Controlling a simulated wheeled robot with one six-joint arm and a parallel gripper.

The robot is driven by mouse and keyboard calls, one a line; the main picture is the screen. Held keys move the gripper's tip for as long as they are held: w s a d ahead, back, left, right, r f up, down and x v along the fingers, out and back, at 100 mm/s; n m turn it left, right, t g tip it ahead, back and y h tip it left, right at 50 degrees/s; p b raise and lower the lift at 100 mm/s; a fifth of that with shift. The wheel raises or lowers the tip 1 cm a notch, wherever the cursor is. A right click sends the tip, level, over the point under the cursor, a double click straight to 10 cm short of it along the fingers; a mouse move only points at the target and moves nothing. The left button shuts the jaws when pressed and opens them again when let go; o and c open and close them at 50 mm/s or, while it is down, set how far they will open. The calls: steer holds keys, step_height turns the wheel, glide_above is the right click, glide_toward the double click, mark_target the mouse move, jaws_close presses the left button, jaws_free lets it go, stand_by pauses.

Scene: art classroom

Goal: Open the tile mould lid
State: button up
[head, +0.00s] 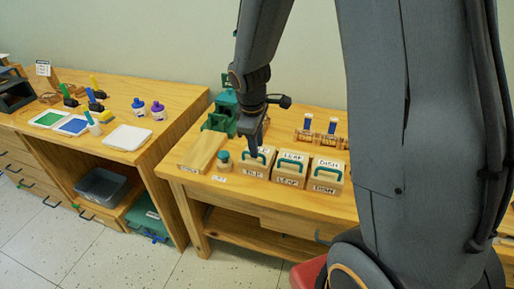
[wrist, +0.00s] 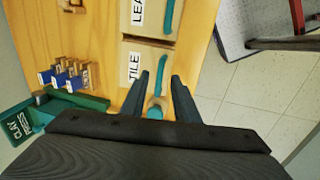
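The tile mould (head: 256,166) is a pale box at the left end of a row of three on the wooden table, with a teal handle on its lid. Its lid looks seated. In the wrist view the TILE label and the teal handle (wrist: 161,70) show just ahead of my gripper (wrist: 160,77). The fingers are apart, one on each side of the handle's near end, and not visibly touching it. In the head view my gripper (head: 254,150) points down over the tile mould and partly hides its top. How far the fingertips are above the handle is unclear.
The leaf mould (head: 289,170) and dish mould (head: 326,177) stand to the right. A teal-topped jar (head: 223,160) and a wooden board (head: 201,151) are to the left. A green clay press (head: 224,112) stands behind. The table's front strip is clear.

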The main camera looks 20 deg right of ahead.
steer(key=shift+w+d+f, duration=0.1)
steer(key=shift+w+f, duration=0.05)
steer(key=shift+f, duration=0.9)
jaws_close()
steer(key=shift+r, duration=0.1)
